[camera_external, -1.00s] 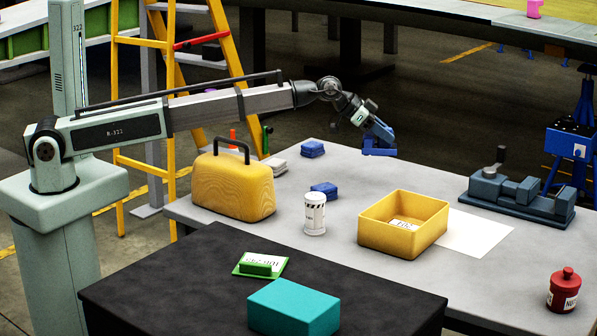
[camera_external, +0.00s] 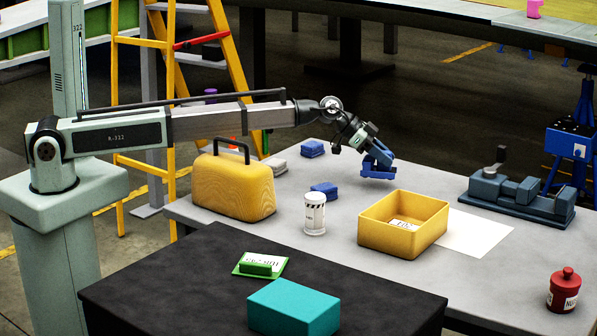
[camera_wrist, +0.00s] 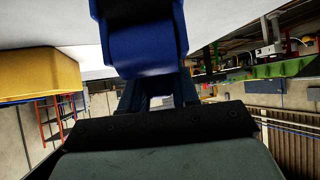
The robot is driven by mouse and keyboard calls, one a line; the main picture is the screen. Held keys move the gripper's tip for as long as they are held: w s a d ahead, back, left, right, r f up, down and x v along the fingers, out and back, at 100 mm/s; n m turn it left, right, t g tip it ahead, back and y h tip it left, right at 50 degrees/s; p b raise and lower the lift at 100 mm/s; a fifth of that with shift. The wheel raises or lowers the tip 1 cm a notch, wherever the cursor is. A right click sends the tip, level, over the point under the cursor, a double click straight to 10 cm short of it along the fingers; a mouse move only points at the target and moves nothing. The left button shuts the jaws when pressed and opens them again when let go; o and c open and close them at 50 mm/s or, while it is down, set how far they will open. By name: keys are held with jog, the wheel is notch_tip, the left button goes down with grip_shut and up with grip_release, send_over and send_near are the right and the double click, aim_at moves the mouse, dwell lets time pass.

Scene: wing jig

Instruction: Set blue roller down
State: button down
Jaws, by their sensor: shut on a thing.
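The blue roller (camera_external: 376,172) is at the end of my arm in the external view, low over the grey table near its far edge. It sits behind the yellow open box (camera_external: 403,224). My gripper (camera_external: 371,157) is shut on the roller. In the wrist view the roller (camera_wrist: 143,40) fills the top middle, between the dark fingers of my gripper (camera_wrist: 147,88). I cannot tell whether the roller touches the table. Its far side is hidden.
Two blue blocks (camera_external: 312,148) (camera_external: 324,189) lie to the left. A white and black canister (camera_external: 315,214) and a yellow toolbox (camera_external: 233,185) stand nearer. A grey vise (camera_external: 520,192) is to the right. The table between roller and vise is clear.

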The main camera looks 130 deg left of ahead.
aim_at(384, 171)
jog(key=shift+f, duration=1.45)
jog(key=shift+f, duration=0.1)
jog(key=c, duration=0.8)
grip_release()
jog(key=shift+c, duration=0.2)
jog(key=v, duration=1.2)
